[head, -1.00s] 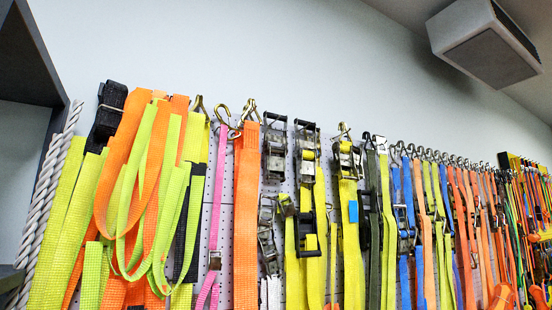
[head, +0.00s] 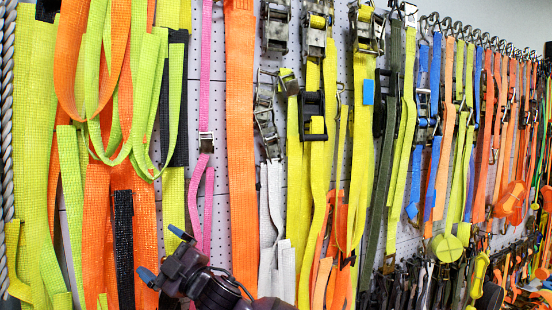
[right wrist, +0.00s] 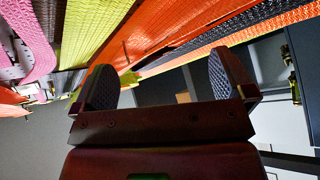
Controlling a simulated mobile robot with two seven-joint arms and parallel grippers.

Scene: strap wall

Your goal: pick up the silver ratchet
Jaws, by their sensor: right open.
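Several metal ratchets hang on the strap wall. A silver ratchet (head: 266,115) hangs in the middle of the head view, above a white strap. Another silver-grey ratchet (head: 275,28) hangs above it, and one with yellow webbing (head: 313,38) is to its right. I cannot tell which one the task means. My right gripper (head: 164,255) is low in the head view, open and empty, below and left of these ratchets. In the right wrist view its two padded fingers (right wrist: 165,82) stand wide apart with no ratchet between them. My left gripper is not in view.
Orange and yellow-green straps (head: 105,90) hang in a thick bunch at the left. A pink strap (head: 205,75) with a small buckle and a wide orange strap (head: 240,150) hang near my right gripper. More straps and tools crowd the wall to the right.

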